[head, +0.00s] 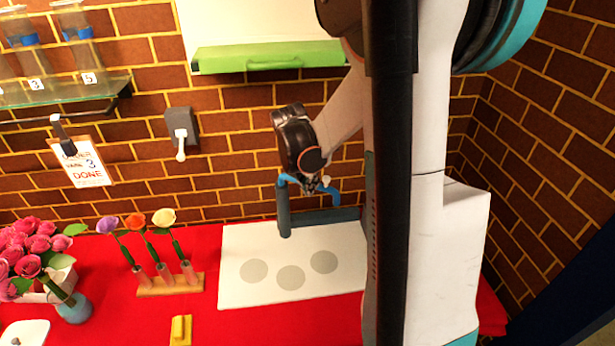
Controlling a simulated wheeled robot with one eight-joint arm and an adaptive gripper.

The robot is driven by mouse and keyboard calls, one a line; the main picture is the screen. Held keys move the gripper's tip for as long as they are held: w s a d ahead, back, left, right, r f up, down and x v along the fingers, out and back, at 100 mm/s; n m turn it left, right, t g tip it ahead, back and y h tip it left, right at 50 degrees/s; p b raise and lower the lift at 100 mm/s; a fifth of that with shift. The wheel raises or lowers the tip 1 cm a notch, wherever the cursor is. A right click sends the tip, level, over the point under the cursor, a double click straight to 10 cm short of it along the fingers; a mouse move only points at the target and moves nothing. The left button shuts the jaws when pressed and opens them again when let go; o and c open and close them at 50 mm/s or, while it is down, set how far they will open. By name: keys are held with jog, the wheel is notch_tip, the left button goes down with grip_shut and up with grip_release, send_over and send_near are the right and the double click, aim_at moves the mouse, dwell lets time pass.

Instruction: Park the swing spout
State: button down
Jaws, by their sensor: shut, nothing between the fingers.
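The white board (237,292) has three grey discs on it. Left of it, a wooden rack (172,285) holds three flowers in tubes. A yellow block (180,330), a pink bouquet (35,252), a wall lever (181,135) and an order card (85,167) are also left.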

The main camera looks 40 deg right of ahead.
aim_at(325, 182)
jog(key=shift+w+d+f, duration=0.2)
jog(key=shift+d+f, duration=0.15)
jog(key=shift+d, duration=0.35)
jog(key=shift+w+d+f, duration=0.2)
jog(key=shift+d+f, duration=0.1)
jog(key=shift+d, duration=0.45)
jog(key=shift+w+d+f, duration=0.2)
jog(key=shift+d+f, duration=0.15)
jog(key=shift+d, duration=0.35)
jog(key=shift+w+d+b, duration=0.15)
jog(key=shift+d+b, duration=0.1)
jog(key=shift+d, duration=0.4)
jog(key=shift+w+d+b, duration=0.15)
jog(key=shift+d+b, duration=0.05)
jog(key=shift+d, duration=0.4)
jog(key=w+d+b, duration=0.1)
jog(key=w+d, duration=0.2)
jog(key=d, duration=0.2)
jog(key=shift+d, duration=0.3)
jog(key=shift+a, duration=0.1)
